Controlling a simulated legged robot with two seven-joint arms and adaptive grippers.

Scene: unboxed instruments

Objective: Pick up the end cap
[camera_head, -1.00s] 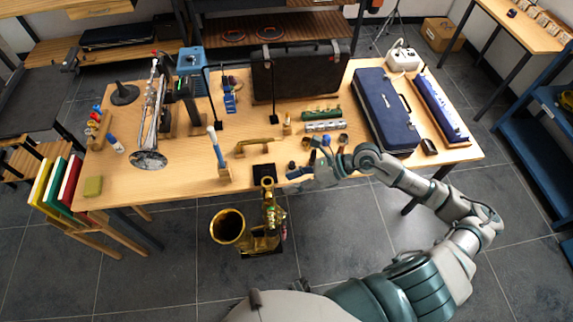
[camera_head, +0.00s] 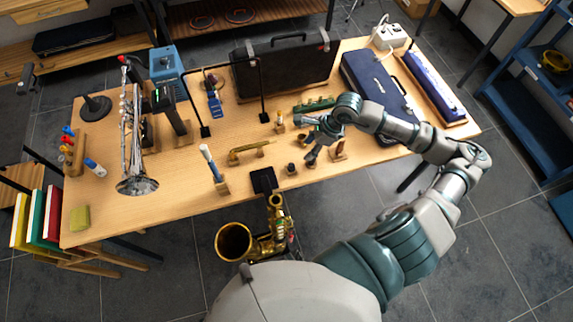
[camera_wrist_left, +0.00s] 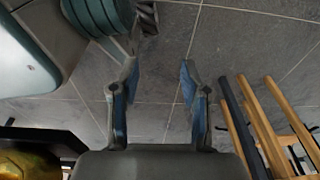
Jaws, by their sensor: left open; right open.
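My left gripper (camera_wrist_left: 158,85) is open and empty in the left wrist view, over the grey floor and away from the table top.
A brass horn (camera_head: 232,242) stands on the floor before the table. A trumpet (camera_head: 133,150) stands at the left. A black case (camera_head: 284,68) and a blue case (camera_head: 375,85) take up the back and right. The tabletop's front left (camera_head: 165,210) is clear.

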